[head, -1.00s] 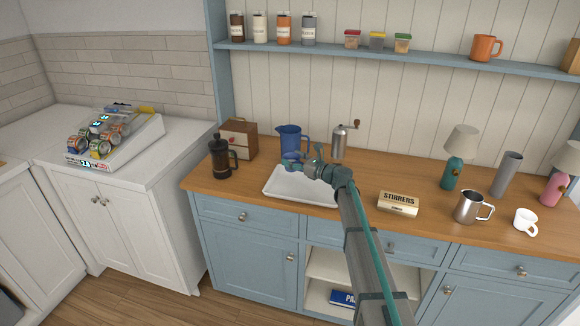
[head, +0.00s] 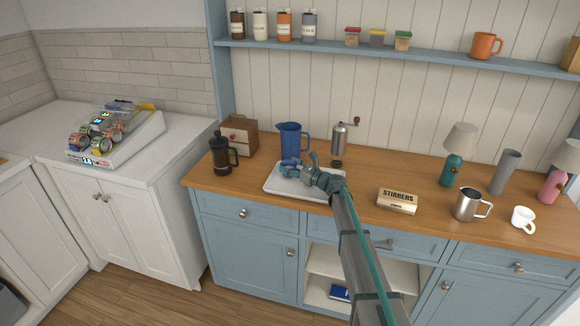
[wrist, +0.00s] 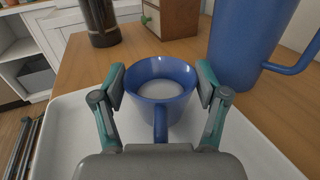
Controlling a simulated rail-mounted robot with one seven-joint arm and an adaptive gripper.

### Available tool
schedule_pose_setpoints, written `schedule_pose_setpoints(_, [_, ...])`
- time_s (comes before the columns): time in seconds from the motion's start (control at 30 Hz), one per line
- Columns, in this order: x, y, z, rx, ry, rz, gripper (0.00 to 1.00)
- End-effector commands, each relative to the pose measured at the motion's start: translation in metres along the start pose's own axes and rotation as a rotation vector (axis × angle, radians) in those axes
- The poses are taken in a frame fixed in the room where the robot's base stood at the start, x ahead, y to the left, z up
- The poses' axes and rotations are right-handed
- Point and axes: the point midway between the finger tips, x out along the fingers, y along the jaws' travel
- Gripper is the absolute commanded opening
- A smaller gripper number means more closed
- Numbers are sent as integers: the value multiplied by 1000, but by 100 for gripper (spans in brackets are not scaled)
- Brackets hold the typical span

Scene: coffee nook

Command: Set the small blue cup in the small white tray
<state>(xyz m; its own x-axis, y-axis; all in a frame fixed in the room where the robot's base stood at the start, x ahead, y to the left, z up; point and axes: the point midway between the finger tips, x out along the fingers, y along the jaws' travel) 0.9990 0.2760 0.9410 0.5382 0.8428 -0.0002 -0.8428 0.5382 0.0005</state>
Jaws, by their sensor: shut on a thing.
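The small blue cup (wrist: 160,93) is between the two fingers of my gripper (wrist: 161,88) in the wrist view, with its handle toward my palm. My gripper is shut on it. The cup looks upright with its open rim up. In the head view my gripper (head: 292,168) is over the small white tray (head: 284,187), and the cup is small and partly hidden there. The tray also shows under the cup in the wrist view (wrist: 62,140). I cannot tell whether the cup's base touches the tray.
A blue pitcher (head: 290,140) stands just behind the tray. A black French press (head: 220,156) and a wooden box (head: 240,136) are to the left, a grinder (head: 339,143) behind right. A stirrers box (head: 397,200) is to the right. The counter between tray and stirrers box is clear.

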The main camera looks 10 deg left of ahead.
Motion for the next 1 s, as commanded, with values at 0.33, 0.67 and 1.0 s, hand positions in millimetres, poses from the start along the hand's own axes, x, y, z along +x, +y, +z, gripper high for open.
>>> schedule_pose_setpoints(0.33, [0, 0, -2, 0, 0, 0, 98])
schedule_pose_setpoints(0.67, [0, 0, 4, 0, 0, 0, 98])
schedule_pose_setpoints(1.0, [-46, 2, -1, -2, 0, -1, 98])
